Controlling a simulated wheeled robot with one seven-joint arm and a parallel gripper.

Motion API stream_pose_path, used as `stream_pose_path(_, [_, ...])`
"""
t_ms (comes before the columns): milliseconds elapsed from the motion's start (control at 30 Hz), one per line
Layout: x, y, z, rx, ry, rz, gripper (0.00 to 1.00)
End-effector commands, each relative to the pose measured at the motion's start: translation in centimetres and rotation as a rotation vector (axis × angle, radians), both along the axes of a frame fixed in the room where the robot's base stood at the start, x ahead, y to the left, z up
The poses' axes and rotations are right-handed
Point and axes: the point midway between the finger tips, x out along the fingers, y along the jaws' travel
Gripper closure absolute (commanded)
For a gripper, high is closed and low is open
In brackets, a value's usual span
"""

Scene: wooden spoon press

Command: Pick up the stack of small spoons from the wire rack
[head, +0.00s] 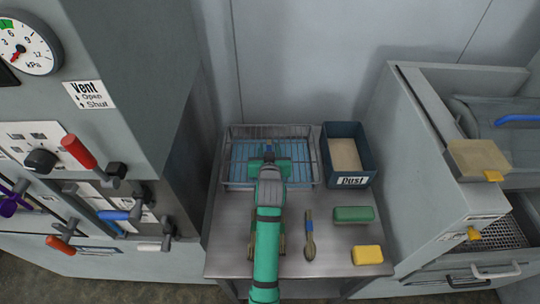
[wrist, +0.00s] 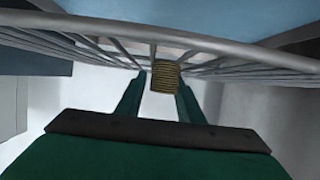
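In the wrist view, a small tan, ribbed block (wrist: 166,77), seemingly the stacked ends of the small spoons, shows beside the wire rack's rim (wrist: 230,50). My gripper (wrist: 163,88) has its two green fingers on either side of this stack. A narrow gap shows on the left of the stack, and the right finger is very close to it; contact cannot be made out. In the head view, my gripper (head: 268,152) is over the near part of the wire rack (head: 240,132) and hides most of the stack.
A blue dust bin (head: 332,133) stands right of the rack. A lever panel (head: 90,190) is at left, an open drawer cabinet (head: 425,180) at right.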

Motion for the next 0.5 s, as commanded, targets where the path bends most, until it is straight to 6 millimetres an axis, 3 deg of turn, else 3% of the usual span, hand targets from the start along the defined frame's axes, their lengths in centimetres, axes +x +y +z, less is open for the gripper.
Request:
stream_pose_path(67, [-0.02, 0.04, 0.00, 0.000, 0.000, 0.001, 0.66])
stream_pose_path(200, [-0.04, -0.11, -0.02, 0.000, 0.000, -0.001, 0.99])
stream_pose_path(500, [-0.06, -0.36, -0.17, -0.001, 0.004, -0.005, 1.00])
